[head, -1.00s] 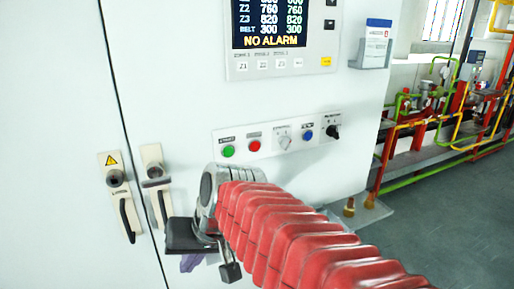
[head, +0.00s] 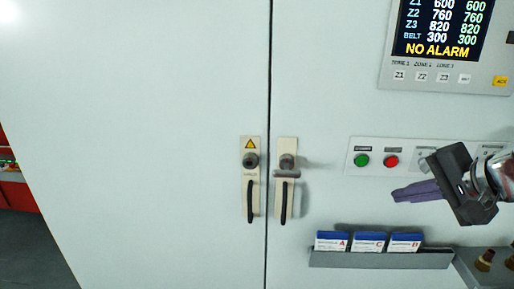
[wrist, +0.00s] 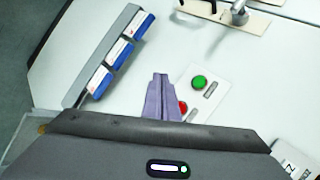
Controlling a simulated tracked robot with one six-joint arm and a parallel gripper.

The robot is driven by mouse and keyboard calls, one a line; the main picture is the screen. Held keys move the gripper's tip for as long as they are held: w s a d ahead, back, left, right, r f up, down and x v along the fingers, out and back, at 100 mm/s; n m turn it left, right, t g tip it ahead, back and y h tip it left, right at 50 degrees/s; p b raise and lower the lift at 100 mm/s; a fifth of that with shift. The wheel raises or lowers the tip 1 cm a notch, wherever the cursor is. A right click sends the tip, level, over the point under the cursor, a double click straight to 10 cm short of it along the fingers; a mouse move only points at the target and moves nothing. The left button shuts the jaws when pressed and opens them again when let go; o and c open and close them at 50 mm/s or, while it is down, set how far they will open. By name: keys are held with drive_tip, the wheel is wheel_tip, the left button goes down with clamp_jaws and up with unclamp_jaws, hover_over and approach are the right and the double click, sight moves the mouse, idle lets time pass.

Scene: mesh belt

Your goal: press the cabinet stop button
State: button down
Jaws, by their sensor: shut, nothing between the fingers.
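The red stop button (head: 391,161) is on the cabinet's button strip (head: 376,172), just right of the green button (head: 362,160). My gripper (head: 396,195) comes in from the right with its purple fingers together and empty, pointing left. In the head view the fingertips lie just below the red button. I cannot tell how far the fingertips are from the panel; the red button shows uncovered in the head view.
A card rack (head: 380,258) with blue-and-white cards sits below the strip. Two door handles (head: 250,200) (head: 286,198) stand to the left at the door seam. The display panel (head: 440,78) reads NO ALARM. My gripper body covers part of the strip's right side.

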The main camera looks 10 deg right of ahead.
sight(391, 162)
drive_tip(key=shift+s+d+r+m, duration=0.3)
drive_tip(key=shift+s+d+r, duration=0.45)
drive_tip(key=shift+s+d, duration=0.15)
drive_tip(key=shift+w, duration=0.1)
drive_tip(key=w, duration=0.2)
drive_tip(key=w+d, duration=0.1)
drive_tip(key=w, duration=0.2)
drive_tip(key=w+d, duration=0.1)
drive_tip(key=w, duration=0.2)
drive_tip(key=shift+w+d, duration=0.15)
drive_tip(key=shift+d, duration=0.05)
drive_tip(key=shift+w, duration=0.2)
idle(1.6)
drive_tip(key=shift+w+d, duration=0.1)
drive_tip(key=shift+w, duration=0.15)
